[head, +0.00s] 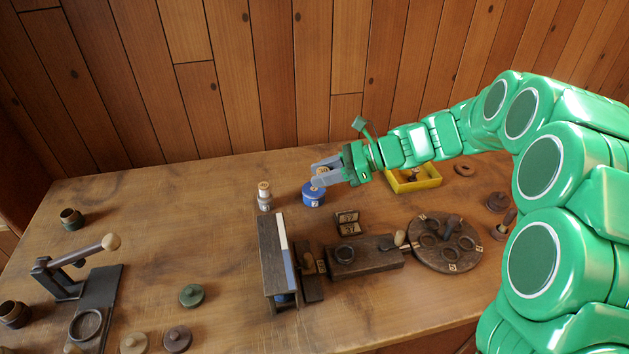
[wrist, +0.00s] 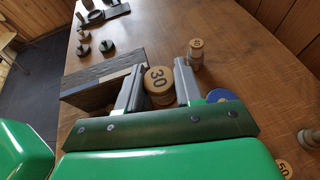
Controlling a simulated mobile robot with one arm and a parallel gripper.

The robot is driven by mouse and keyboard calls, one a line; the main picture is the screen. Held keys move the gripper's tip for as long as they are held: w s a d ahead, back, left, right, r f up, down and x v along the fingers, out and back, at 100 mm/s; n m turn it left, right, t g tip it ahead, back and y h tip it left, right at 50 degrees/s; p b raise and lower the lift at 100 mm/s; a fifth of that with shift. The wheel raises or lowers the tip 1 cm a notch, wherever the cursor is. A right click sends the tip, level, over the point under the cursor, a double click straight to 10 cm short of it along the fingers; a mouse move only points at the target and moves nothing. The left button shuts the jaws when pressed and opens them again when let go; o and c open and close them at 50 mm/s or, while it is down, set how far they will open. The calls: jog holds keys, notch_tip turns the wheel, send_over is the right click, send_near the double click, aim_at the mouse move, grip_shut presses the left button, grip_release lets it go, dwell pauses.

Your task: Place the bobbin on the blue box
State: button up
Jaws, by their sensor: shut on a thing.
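The bobbin (wrist: 158,82) is a pale wooden spool marked 30 in the wrist view. My gripper (wrist: 160,92) is shut on it, one finger on either side. In the head view my gripper (head: 319,174) is over the back middle of the table, and only a bit of the bobbin's tan top shows between the fingers. The blue box (head: 313,198), round with a pale label, stands on the table just below the fingertips. In the wrist view the blue box (wrist: 217,96) is partly hidden behind the right finger. I cannot tell the gap between bobbin and box.
A grey spool with a wooden top (head: 264,197) stands close left of the box. A dark wooden stand (head: 270,257) with a white-and-blue edge is nearer the front. A yellow tray (head: 425,183) is at the right, under my arm.

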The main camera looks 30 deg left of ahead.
jog(key=shift+w+a+f, duration=1.9)
jog(key=shift+w+f, duration=0.05)
jog(key=shift+f, duration=0.15)
jog(key=shift+w+a+f, duration=1.85)
jog(key=shift+w+f, duration=0.05)
jog(key=shift+f, duration=1.75)
jog(key=o, duration=1)
jog(key=shift+f, duration=0.1)
jog(key=v, duration=1.2)
